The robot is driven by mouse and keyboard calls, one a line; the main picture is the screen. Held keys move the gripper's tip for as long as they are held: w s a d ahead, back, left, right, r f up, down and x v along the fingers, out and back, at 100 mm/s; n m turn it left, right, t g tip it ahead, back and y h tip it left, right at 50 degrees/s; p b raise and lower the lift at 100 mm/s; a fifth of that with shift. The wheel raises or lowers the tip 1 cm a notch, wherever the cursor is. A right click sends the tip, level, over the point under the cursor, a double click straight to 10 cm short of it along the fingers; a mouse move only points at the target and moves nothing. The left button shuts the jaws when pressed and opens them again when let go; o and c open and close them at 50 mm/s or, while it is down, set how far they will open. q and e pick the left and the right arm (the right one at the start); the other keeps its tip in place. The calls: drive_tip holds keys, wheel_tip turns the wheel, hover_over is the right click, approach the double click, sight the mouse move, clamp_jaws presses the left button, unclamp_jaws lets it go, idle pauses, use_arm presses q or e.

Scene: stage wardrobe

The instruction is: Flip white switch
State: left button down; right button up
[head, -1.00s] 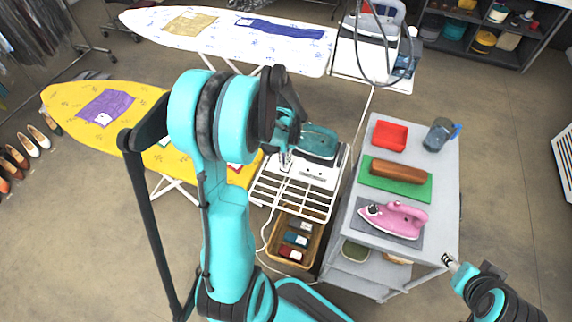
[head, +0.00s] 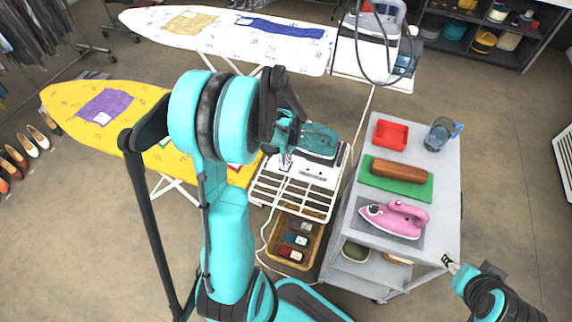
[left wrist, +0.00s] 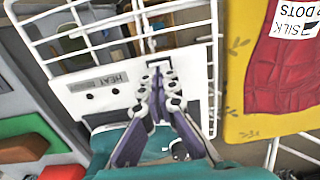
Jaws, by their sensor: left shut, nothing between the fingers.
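A white panel (left wrist: 98,98) with a "HEAT" label and small dark marks sits at the iron's end of a white wire rack; the panel also shows in the head view (head: 317,172).
A teal iron (head: 319,139) stands just behind the panel. The yellow ironing board (head: 75,125) is left of the rack. The grey cart (head: 440,180) at right carries a pink iron (head: 395,218), red tray and jug. A basket (head: 314,246) is below.

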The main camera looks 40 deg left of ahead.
use_arm(q)
drive_tip(key=shift+f+b, duration=0.5)
drive_tip(key=shift+f, duration=0.1)
drive_tip(key=shift+r, duration=0.1)
drive_tip(key=shift+r+p, duration=2.7)
drive_tip(key=shift+r, duration=0.75)
drive_tip(key=shift+d+r, duration=0.2)
drive_tip(key=shift+d, duration=0.05)
drive_tip(key=s+d+r+m+t, duration=0.1)
drive_tip(key=s+d+r+t, duration=0.2)
drive_tip(key=d+r, duration=0.3)
drive_tip(key=s+d+r+m+t, duration=0.2)
drive_tip(key=s+d+r+t, duration=0.2)
drive_tip(key=d, duration=0.7)
wheel_tip(320, 180, up, 2)
drive_tip(key=shift+s+d+r+m+b, duration=0.25)
drive_tip(key=shift+d+m+b, duration=0.05)
drive_tip(key=shift+d+b, duration=0.15)
